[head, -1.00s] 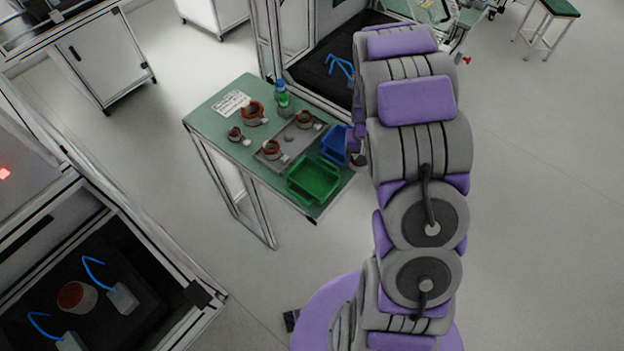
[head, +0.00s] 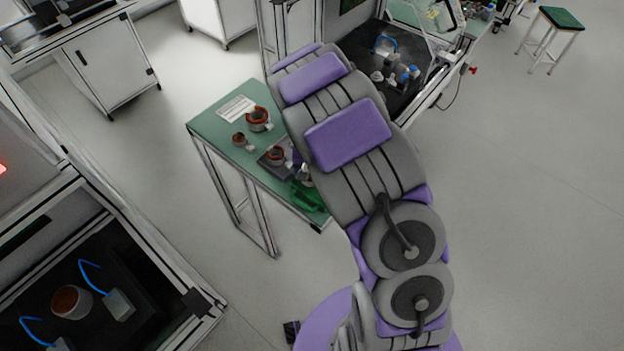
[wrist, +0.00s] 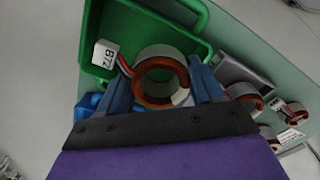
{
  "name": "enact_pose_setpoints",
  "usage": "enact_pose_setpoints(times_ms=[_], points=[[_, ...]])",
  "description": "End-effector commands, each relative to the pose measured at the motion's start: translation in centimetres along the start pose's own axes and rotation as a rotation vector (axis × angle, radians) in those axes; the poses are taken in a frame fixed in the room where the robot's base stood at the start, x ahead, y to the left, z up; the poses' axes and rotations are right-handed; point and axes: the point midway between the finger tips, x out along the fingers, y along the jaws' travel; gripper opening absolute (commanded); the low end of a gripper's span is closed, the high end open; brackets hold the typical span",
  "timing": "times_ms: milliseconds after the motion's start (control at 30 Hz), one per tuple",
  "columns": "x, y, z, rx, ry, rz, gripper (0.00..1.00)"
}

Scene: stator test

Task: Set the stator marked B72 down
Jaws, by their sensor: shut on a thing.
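In the wrist view, my gripper (wrist: 158,86) is shut on a ring-shaped stator (wrist: 158,56) with a grey outer ring and a copper-brown inside. A white tag reading B72 (wrist: 106,54) hangs beside it on red and dark wires. Behind the stator is the green bin (wrist: 186,14); the stator appears over its edge area, and I cannot tell how high. In the head view, my arm hides the gripper and the held stator, and part of the green bin (head: 305,197) shows beside the arm on the green table (head: 210,125).
Other stators (wrist: 243,92) lie to the right in the wrist view, some on a grey tray (wrist: 238,69). A blue bin (wrist: 88,101) is partly hidden behind my gripper. In the head view, a white sheet (head: 236,108) and a larger stator (head: 257,119) are on the table.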

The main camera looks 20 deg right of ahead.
Motion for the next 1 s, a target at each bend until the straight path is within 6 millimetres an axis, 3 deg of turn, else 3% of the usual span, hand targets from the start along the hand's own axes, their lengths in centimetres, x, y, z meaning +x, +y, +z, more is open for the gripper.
enact_pose_setpoints(times_ms=[100,200,600,633,900,1000], points=[[2.4,0.3,0.0,0.003,-0.003,0.001,0.21],[3.2,0.3,0.0,0.003,-0.003,0.000,0.21],[3.6,0.2,0.1,0.002,-0.004,0.001,0.21],[3.6,0.2,0.1,0.002,-0.004,0.001,0.67],[3.8,0.2,0.0,0.002,-0.007,0.002,0.92],[3.8,0.2,0.0,0.002,-0.008,0.003,0.92]])
